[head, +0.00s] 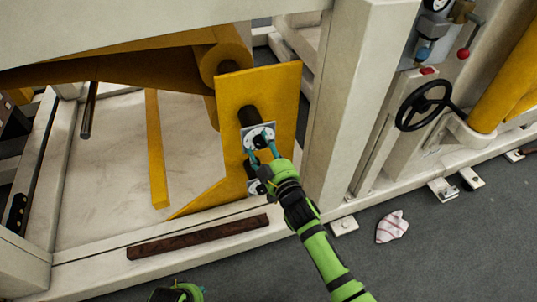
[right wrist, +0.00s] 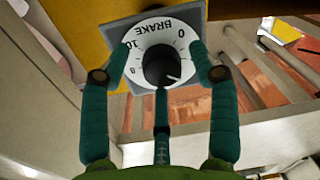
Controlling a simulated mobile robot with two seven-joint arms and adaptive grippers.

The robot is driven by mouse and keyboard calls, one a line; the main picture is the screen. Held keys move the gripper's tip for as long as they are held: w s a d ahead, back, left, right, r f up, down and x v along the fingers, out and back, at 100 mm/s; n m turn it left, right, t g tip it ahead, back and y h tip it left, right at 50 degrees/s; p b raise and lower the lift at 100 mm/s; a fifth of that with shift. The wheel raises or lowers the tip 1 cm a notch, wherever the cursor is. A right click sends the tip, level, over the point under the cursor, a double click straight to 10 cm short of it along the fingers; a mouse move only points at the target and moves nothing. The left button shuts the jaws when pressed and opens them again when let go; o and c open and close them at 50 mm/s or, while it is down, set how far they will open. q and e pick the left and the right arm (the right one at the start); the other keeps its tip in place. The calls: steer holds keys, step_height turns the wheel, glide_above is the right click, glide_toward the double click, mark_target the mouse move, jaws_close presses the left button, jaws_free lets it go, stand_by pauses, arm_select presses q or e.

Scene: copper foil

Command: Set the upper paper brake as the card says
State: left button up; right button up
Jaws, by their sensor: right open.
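The upper brake dial (head: 258,132) is a white plate on a yellow panel (head: 285,85), under a dark round shaft end. In the right wrist view its face (right wrist: 163,28) reads BRAKE upside down, with 0, 10 and 8 showing. Its black knob (right wrist: 158,62) has a pale mark pointing lower right; the numbers there are hidden by a finger. My right gripper (head: 262,143) is open, its fingers (right wrist: 160,60) on either side of the knob, apart from it. A lower dial (head: 254,187) is partly hidden by my gripper. A green part of my left arm (head: 178,292) shows at the bottom edge.
A yellow roll (head: 225,58) hangs behind the panel. A pale post (head: 350,100) stands right of it, then a black handwheel (head: 428,105). A brown bar (head: 197,236) lies on the front beam. A striped cloth (head: 392,227) lies on the grey floor.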

steer(key=v, duration=1.2)
steer(key=shift+f, duration=0.1)
